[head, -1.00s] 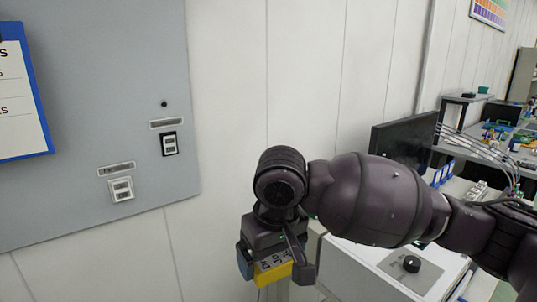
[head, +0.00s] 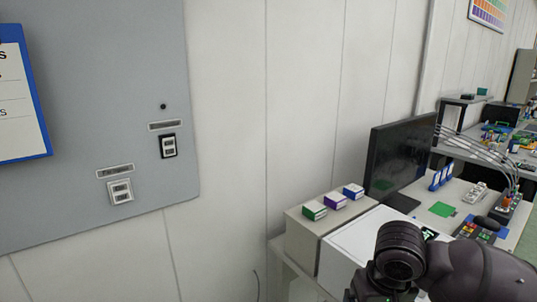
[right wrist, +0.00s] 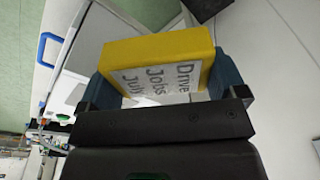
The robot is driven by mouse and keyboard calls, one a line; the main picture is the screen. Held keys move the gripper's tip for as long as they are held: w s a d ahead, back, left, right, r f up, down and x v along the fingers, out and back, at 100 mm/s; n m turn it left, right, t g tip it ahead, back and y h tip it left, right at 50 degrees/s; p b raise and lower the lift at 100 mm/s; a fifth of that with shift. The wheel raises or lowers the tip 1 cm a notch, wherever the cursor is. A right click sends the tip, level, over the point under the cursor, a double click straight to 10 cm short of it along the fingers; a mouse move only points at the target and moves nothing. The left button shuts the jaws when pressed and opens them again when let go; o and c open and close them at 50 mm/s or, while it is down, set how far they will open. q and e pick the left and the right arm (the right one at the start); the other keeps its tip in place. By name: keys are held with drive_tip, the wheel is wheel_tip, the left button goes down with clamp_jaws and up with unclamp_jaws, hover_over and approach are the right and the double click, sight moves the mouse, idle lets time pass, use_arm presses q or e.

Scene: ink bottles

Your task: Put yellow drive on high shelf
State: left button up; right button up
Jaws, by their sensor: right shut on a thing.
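The yellow drive (right wrist: 160,55) sits between the blue finger pads of my right gripper (right wrist: 165,78) in the right wrist view. Its white label reads "Drive Jobs July". My right wrist (head: 400,255) is low at the right in the head view, in front of the white box. The fingers and the yellow drive are out of that view. My left gripper is not in view. I cannot tell which surface is the high shelf; a raised grey shelf (head: 466,99) stands at the far right.
Green (head: 314,210), purple (head: 335,201) and blue (head: 353,191) drives lie on a light box (head: 308,238). A grey wall panel (head: 90,120) with switches is at the left.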

drive_tip(key=shift+s+d+f, duration=0.35)
drive_tip(key=shift+s+f, duration=0.05)
drive_tip(key=shift+f, duration=0.2)
drive_tip(key=shift+s+d+f, duration=0.3)
drive_tip(key=shift+s+f, duration=0.05)
drive_tip(key=shift+f, duration=0.2)
